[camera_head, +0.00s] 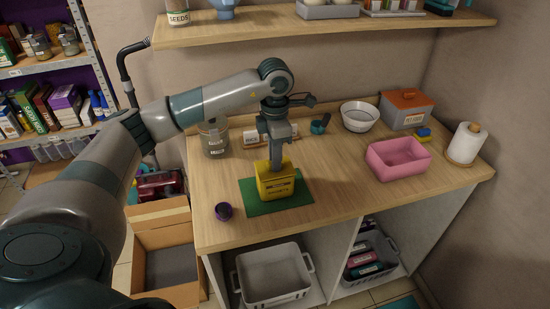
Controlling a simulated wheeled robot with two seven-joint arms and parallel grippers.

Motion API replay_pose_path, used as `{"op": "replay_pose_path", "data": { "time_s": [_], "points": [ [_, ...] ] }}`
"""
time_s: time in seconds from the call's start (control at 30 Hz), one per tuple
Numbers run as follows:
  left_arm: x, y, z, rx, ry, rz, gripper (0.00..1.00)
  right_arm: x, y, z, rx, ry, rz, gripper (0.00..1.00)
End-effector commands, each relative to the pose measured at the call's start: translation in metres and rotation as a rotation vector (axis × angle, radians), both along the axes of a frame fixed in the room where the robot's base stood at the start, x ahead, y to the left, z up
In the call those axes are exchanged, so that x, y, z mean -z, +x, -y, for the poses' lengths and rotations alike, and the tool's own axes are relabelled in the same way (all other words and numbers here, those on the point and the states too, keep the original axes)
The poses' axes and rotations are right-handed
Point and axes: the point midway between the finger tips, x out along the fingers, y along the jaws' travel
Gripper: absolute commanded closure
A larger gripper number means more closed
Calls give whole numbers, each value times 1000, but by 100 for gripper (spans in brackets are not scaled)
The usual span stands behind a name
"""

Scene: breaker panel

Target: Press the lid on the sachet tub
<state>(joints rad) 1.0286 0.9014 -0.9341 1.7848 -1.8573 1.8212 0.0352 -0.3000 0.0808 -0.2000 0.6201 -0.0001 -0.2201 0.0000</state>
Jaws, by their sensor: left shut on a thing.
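The yellow sachet tub (276,190) stands upright on a green mat (247,208) near the front of the wooden counter. My left gripper (276,164) points straight down over the tub, with its fingers at the tub's top. It is shut on the lid, which is mostly hidden by the fingers. I cannot tell from this view whether the lid is fully seated on the rim. My right gripper is not in view.
A pink bin (398,158), a white bowl (359,116), a grey box with an orange lid (406,108) and a paper roll (466,143) stand to the right. A glass jar (213,138) stands behind. The counter between mat and pink bin is clear.

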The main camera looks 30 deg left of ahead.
Motion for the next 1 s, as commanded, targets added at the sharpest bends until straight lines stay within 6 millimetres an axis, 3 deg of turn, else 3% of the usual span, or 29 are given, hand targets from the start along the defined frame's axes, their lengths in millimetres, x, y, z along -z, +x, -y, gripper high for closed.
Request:
{"op": "replay_pose_path", "data": {
  "time_s": [0.23,0.27,0.33,0.77,1.0],
  "points": [
    [6,0,0,0,0,0,100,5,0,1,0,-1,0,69],
    [5,0,0,0,0,0,82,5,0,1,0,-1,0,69],
    [5,0,0,0,0,0,65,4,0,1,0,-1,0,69],
    [1,0,0,0,1,1,65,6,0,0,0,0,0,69],
    [-23,1,0,0,0,4,65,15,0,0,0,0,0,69]
  ]
}}
